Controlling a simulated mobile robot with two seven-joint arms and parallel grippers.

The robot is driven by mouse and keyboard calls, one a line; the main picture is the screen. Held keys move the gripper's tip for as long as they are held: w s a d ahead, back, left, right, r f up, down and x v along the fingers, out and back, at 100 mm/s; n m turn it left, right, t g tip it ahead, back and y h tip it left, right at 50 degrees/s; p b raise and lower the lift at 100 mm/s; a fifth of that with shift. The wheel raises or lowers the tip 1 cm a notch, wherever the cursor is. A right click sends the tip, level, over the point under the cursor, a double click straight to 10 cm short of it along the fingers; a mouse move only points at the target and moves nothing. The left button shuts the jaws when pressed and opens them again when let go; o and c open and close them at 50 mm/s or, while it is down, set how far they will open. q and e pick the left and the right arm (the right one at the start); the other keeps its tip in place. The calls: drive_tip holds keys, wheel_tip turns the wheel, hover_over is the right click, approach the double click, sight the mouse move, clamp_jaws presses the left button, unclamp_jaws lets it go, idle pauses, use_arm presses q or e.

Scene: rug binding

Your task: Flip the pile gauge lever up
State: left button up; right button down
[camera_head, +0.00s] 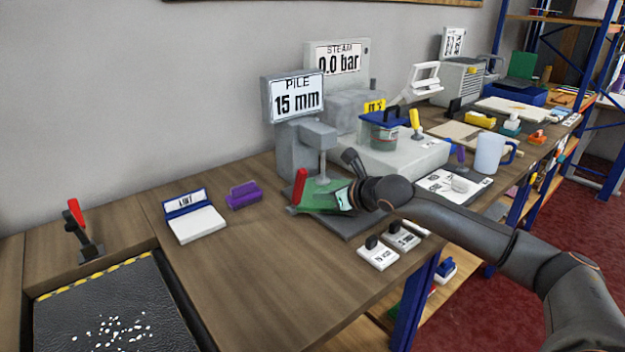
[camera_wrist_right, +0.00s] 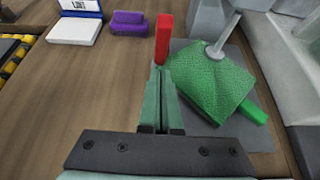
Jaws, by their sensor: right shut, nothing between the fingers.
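The pile gauge (camera_head: 297,150) is a grey stand whose display reads PILE 15 mm. Its red lever (camera_head: 300,187) stands nearly upright at the left side of the grey base plate. The lever also shows in the right wrist view (camera_wrist_right: 163,38), just beyond my fingertips. A green rug piece (camera_head: 322,193) lies on the plate under the presser foot (camera_wrist_right: 216,50). My right gripper (camera_head: 345,198) is shut and empty, its fingers (camera_wrist_right: 161,80) pointing toward the lever. I cannot tell whether they touch it. My left gripper is out of view.
A LINT-labelled white box (camera_head: 196,224) and a purple brush (camera_head: 243,194) sit left of the gauge. Small weights (camera_head: 379,254) lie near the table's front edge. A clear, blue-lidded tub (camera_head: 380,130) stands behind my right arm. The wooden tabletop (camera_head: 260,285) in front is clear.

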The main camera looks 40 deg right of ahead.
sight(303, 184)
use_arm(q)
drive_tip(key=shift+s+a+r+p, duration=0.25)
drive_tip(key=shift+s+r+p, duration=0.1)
drive_tip(key=shift+p, duration=0.2)
use_arm(e)
drive_tip(key=shift+w+a+r, duration=0.1)
drive_tip(key=shift+w+r, duration=0.1)
drive_tip(key=shift+w, duration=0.45)
drive_tip(key=shift+w+a+r, duration=0.1)
drive_tip(key=shift+w+r, duration=0.05)
drive_tip(key=shift+w, duration=0.5)
drive_tip(key=shift+w+r, duration=0.2)
drive_tip(key=shift+w, duration=0.45)
